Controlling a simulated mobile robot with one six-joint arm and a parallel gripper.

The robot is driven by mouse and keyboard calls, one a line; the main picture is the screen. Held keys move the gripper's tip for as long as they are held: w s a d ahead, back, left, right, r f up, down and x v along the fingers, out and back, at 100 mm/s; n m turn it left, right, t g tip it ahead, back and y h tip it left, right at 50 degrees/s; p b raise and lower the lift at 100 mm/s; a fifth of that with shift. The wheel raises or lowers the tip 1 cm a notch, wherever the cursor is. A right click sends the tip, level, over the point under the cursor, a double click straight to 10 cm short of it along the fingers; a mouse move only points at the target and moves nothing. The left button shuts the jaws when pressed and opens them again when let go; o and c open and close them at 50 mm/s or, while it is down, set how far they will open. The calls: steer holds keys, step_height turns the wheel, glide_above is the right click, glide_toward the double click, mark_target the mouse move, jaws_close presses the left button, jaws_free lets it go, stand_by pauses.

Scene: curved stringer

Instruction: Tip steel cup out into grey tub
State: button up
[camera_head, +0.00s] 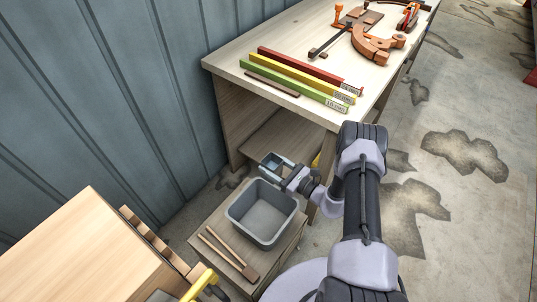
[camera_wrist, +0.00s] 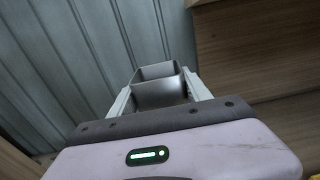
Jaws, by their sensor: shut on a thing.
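The steel cup (camera_wrist: 158,88) is a square-looking metal cup held between the two fingers of my gripper (camera_wrist: 160,97) in the wrist view. In the head view my gripper (camera_head: 279,170) is shut on the cup (camera_head: 273,161), just beyond the far edge of the grey tub. The cup's opening shows in the wrist view; its contents cannot be made out. The grey tub (camera_head: 235,217) stands on a low wooden stand, its mouth upward, and its visible inside looks empty. The tub is not seen in the wrist view.
Wooden sticks (camera_head: 232,254) lie in front of the tub on the low stand (camera_head: 205,245). A workbench (camera_head: 232,62) holding coloured bars (camera_head: 300,75) and clamps rises behind. A corrugated wall (camera_head: 110,100) is at left, with a wooden box (camera_head: 85,250) at lower left.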

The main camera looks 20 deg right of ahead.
steer(key=f, duration=0.2)
steer(key=f+b, duration=0.1)
steer(key=f, duration=0.5)
steer(key=shift+w+d+b, duration=0.25)
steer(key=shift+d+b, duration=0.05)
steer(key=shift+d, duration=0.05)
steer(key=s+a+f+n, duration=0.1)
steer(key=a+f+n, duration=0.1)
steer(key=n, duration=0.8)
steer(key=s+a+f+n, duration=0.2)
steer(key=a+f+n, duration=0.1)
steer(key=n, duration=0.7)
steer(key=shift+s+f+p, duration=0.2)
steer(key=shift+f+p, duration=0.15)
steer(key=shift+f, duration=0.45)
